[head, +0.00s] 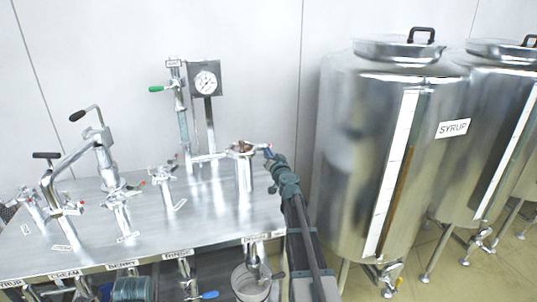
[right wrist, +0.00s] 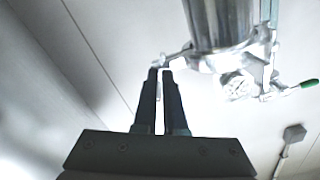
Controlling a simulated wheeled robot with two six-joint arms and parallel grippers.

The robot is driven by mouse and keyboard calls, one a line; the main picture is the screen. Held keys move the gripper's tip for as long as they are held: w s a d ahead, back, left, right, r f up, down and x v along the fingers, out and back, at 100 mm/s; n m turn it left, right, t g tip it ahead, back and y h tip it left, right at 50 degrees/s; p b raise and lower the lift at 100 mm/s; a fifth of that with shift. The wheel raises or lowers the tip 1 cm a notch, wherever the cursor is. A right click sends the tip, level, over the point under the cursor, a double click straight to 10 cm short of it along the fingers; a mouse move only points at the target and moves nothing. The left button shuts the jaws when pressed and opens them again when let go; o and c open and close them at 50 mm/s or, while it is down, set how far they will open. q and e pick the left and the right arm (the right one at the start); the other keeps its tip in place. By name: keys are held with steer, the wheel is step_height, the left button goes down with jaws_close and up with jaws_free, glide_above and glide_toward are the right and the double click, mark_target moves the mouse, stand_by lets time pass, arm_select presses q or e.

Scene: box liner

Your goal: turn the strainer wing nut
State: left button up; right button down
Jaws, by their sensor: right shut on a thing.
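The strainer (head: 244,178) is an upright shiny metal cylinder near the right end of the steel counter. In the right wrist view the strainer (right wrist: 222,22) hangs in at the top, seen at a tilt. Its wing nut (right wrist: 159,61) is a small metal piece at the strainer's side, between my fingertips. My right gripper (head: 269,154) reaches in from the lower right and is shut on the wing nut. In the right wrist view the right gripper's (right wrist: 161,72) two dark fingers stand close together at it. The head view mostly hides the nut behind the fingers. My left gripper is not in view.
The steel counter (head: 140,222) carries several metal taps and a pressure gauge (head: 206,82) on a post. A large syrup tank (head: 350,130) stands close to the right of my right arm.

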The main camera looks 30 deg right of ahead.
steer(key=n, duration=0.5)
steer(key=shift+n, duration=0.7)
steer(key=c, duration=1)
jaws_free()
steer(key=v, duration=1.4)
steer(key=shift+d, duration=0.1)
